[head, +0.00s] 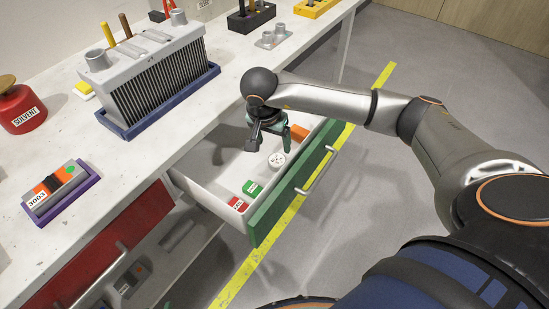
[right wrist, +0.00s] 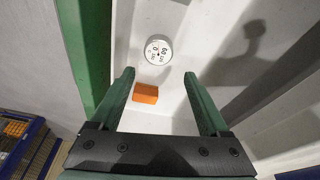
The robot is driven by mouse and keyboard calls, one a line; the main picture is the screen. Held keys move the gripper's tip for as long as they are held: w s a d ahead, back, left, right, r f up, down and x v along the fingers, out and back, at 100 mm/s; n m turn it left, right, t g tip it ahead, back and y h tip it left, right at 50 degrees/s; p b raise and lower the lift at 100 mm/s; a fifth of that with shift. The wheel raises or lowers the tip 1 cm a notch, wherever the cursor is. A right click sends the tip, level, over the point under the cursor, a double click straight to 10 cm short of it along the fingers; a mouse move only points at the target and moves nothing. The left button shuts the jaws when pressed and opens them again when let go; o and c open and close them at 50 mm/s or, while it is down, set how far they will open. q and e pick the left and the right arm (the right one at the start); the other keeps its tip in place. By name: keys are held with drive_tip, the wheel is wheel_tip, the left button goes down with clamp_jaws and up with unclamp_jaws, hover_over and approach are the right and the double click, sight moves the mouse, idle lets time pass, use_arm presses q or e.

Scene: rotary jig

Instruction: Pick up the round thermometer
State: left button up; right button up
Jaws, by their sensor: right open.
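The round thermometer (head: 277,160) is a small white disc with a dial, lying in the open drawer with the green front. In the right wrist view the thermometer (right wrist: 158,52) lies face up on the white drawer floor, beyond the fingertips and roughly centred between them. My right gripper (head: 271,140) is over the drawer, pointing down, above and beside the thermometer. In the right wrist view its green fingers (right wrist: 159,75) are apart with nothing between them gripped. My left gripper is not in view.
The open drawer (head: 222,205) also holds an orange block (head: 299,132), a green block (head: 252,188) and a red block (head: 238,204). Its green front (head: 292,196) has a handle. The worktop above carries a radiator (head: 155,75), a red solvent can (head: 22,110) and a purple tray (head: 62,200).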

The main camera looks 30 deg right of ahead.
sight(276, 159)
drive_tip(key=x, duration=0.3)
drive_tip(key=shift+f, duration=0.2)
drive_tip(key=x, duration=0.4)
drive_tip(key=shift+s+a+f+b, duration=0.1)
drive_tip(key=shift+s+f+b, duration=0.15)
drive_tip(key=shift+f+b, duration=0.15)
drive_tip(key=shift+w+f, duration=0.15)
drive_tip(key=shift+f, duration=0.1)
drive_tip(key=c, duration=1.2)
drive_tip(key=shift+r, duration=0.1)
